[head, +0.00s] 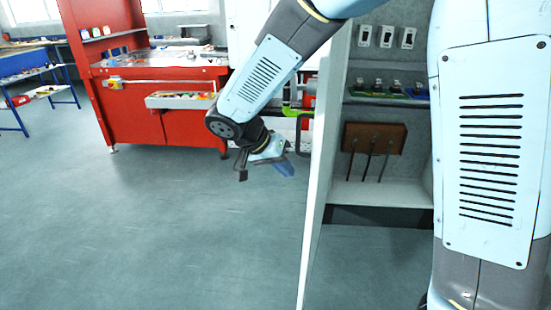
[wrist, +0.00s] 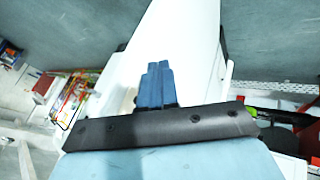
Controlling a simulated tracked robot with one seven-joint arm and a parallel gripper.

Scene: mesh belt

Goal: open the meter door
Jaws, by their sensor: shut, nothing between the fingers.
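The meter door (head: 320,170) is a tall white panel in the head view, seen nearly edge-on. It stands swung out from the grey cabinet (head: 400,194), whose inside shows to its right. My gripper (head: 284,168) is left of the door, on its outer side, with its fingers pointing down and right. In the wrist view my gripper's blue fingers (wrist: 156,70) are together and empty. A white panel (wrist: 184,40), apparently the door, lies beyond them. I cannot tell whether the fingers touch it. No handle is visible.
Inside the cabinet are white switches (head: 386,37), small parts on a shelf and a brown board (head: 374,138) with dark rods. A red workbench (head: 160,105) with an open drawer (head: 180,100) stands behind my arm. Blue-framed shelving (head: 35,85) is far left. The grey floor (head: 180,230) at front left is clear.

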